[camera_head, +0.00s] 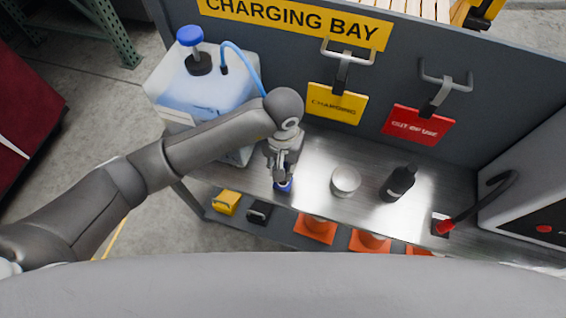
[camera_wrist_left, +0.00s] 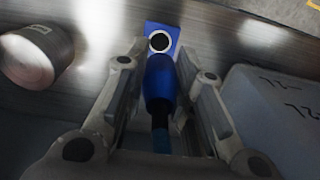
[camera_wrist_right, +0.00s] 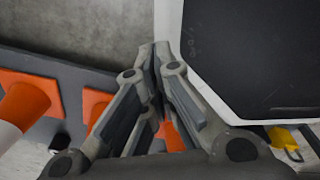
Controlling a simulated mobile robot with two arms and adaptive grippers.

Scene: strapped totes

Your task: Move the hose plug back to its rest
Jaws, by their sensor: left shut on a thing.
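The blue hose plug (camera_wrist_left: 159,85) lies between the fingers of my left gripper (camera_wrist_left: 160,70), which is shut on it. Its hose runs back toward the wrist. Just ahead of the plug's nose is the blue rest (camera_wrist_left: 175,30), a block with a pale-rimmed round dark hole. I cannot tell whether plug and rest touch. In the head view my left gripper (camera_head: 284,172) points down over the steel shelf, and a bit of blue (camera_head: 284,186) shows below it. The blue hose (camera_head: 243,58) loops from the jug. My right gripper (camera_wrist_right: 158,52) looks shut and empty.
A blue-tinted jug (camera_head: 205,90) with a pump stands left of my left gripper. Orange cones (camera_head: 316,228) stand on the lower shelf. A grey panel (camera_head: 285,50) rises behind.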

